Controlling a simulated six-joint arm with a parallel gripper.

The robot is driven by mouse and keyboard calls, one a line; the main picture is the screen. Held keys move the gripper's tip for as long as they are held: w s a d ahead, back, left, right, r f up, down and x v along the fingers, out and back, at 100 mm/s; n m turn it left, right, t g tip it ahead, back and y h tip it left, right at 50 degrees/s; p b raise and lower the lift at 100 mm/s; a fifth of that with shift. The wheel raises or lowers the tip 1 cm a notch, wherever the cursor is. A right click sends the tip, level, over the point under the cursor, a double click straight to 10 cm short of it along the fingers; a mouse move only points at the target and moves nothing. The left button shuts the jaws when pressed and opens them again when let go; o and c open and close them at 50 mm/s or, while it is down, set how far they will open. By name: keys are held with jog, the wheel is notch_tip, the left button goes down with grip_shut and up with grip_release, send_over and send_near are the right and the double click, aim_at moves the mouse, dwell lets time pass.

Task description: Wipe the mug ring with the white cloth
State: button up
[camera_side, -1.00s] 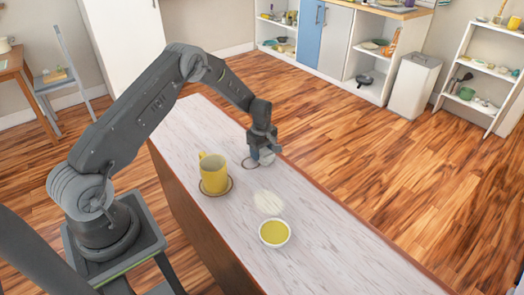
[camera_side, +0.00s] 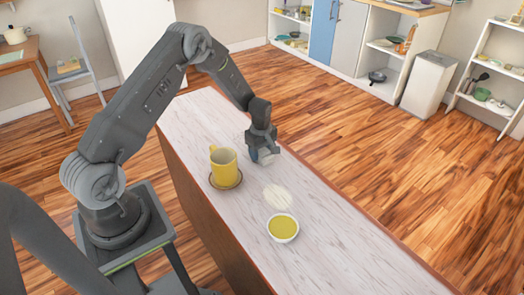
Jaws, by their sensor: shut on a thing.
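My gripper (camera_side: 264,153) points down at the pale worktop (camera_side: 330,243), near its far edge. It is shut on the white cloth (camera_side: 268,159), of which only a small whitish part shows at the worktop surface. The mug ring is not clearly visible; the gripper and cloth cover the area where it showed earlier.
A cream round patch (camera_side: 278,196) lies flat in front of my gripper. A white-rimmed bowl with yellow-green contents (camera_side: 283,229) stands nearer. The worktop beyond the bowl to the lower right is clear. Open shelves (camera_side: 493,75) and a bin (camera_side: 425,82) stand far off.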

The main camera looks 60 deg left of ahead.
aim_at(250, 163)
jog(key=shift+s, duration=2.45)
jog(key=shift+w, duration=0.1)
jog(key=shift+w, duration=2.45)
jog(key=shift+w, duration=2.3)
jog(key=shift+r, duration=0.1)
